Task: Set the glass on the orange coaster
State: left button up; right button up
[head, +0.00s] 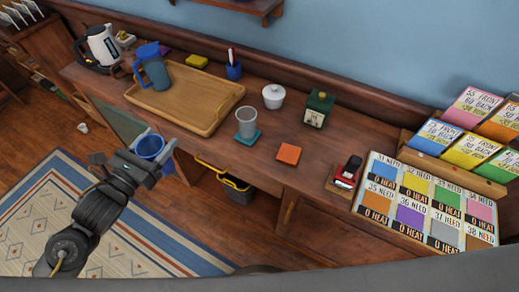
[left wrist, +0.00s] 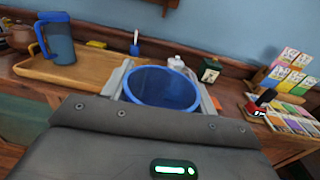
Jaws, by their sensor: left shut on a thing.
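My left gripper (head: 152,158) is shut on a blue glass (head: 149,146), holding it in the air in front of the desk's left part. In the left wrist view the glass (left wrist: 162,88) sits between the two fingers, open end showing. The orange coaster (head: 288,153) lies flat and bare near the desk's front edge, right of the held glass. A grey glass (head: 247,117) stands upright on a teal coaster (head: 247,138), behind and left of the orange one. My right gripper is not in view.
A wooden tray (head: 205,112) with a blue pitcher (head: 154,72) fills the desk's left part. A white lidded bowl (head: 273,96), a green box (head: 319,109), a red-and-black stamp (head: 348,170) and a card board (head: 425,205) stand around. The desktop beside the orange coaster is clear.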

aim_at(290, 152)
jog(key=u, duration=0.6)
jog(key=k, duration=1.15)
jog(key=z, duration=1.7)
jog(key=i, duration=0.5)
